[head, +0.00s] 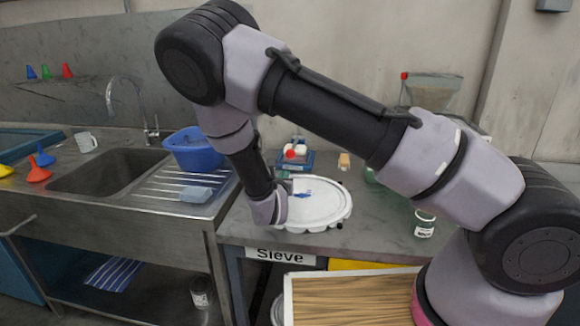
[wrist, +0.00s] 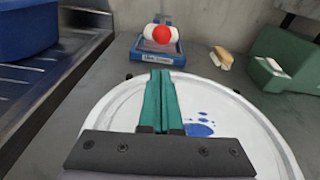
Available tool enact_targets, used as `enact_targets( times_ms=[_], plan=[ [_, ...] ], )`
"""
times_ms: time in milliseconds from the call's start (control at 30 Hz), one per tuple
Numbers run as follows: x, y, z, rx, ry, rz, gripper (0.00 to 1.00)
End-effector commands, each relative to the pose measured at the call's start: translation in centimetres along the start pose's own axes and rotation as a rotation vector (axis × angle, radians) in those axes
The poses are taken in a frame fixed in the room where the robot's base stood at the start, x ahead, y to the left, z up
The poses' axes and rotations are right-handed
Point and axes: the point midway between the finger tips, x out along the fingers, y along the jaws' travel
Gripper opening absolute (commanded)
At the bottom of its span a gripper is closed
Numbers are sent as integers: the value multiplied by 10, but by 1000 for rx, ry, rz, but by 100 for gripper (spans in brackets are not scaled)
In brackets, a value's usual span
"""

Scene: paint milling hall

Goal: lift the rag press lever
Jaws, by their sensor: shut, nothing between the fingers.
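My gripper (wrist: 160,75) shows in the wrist view with its two teal fingers together and nothing between them. It is above a round white lid or tub (wrist: 110,110) with blue paint marks, which also shows in the head view (head: 325,212). Beyond the fingertips, and apart from them, is a small blue device (wrist: 120,50) with white rounded parts and a red ball (wrist: 161,34) on top. It stands at the back of the bench in the head view (head: 305,167). I cannot tell whether the red ball belongs to the rag press lever; no lever is clearly visible.
A sink unit (head: 105,172) with a blue basin (head: 193,150) is at left. On the bench at right are a small jar (head: 424,224) and a green box (wrist: 285,63). A brush-like block (head: 344,161) lies near the wall. My arm hides part of the bench.

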Motion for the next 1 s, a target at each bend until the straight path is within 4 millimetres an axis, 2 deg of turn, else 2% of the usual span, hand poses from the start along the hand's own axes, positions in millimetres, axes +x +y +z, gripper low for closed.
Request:
enact_targets(
  times_ms=[167,500,633,800,1000],
  plan=[
    [10,-1,0,2,0,-3,0],
    [69,-1,0,2,-1,-4,0],
    [87,-1,0,3,0,-3,0],
    [99,0,0,2,0,-1,0],
    [100,-1,0,2,0,-2,0]
  ],
)
